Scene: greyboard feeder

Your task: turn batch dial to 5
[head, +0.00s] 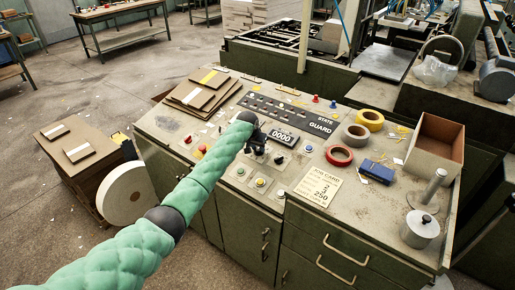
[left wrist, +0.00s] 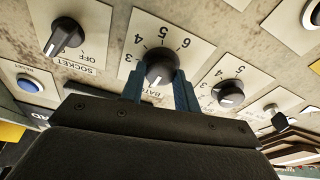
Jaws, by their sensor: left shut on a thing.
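The batch dial (left wrist: 160,66) is a dark round knob on a pale plate (left wrist: 150,22) with printed numbers, among them 3, 4, 5 and 6. In the left wrist view, my left gripper (left wrist: 158,88) has one blue finger on each side of the knob and is shut on it. A pale mark shows low on the knob, but I cannot tell which number it points to. The "BATCH" lettering is partly hidden by the gripper. In the head view, my left gripper (head: 257,141) is over the console and hides the dial. My right gripper is not in view.
A socket switch (left wrist: 66,36) marked OFF and another numbered dial (left wrist: 229,94) flank the batch dial closely. The console (head: 330,225) also carries a counter display (head: 283,136), a job card (head: 318,188), tape rolls (head: 339,155) and an open cardboard box (head: 435,145).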

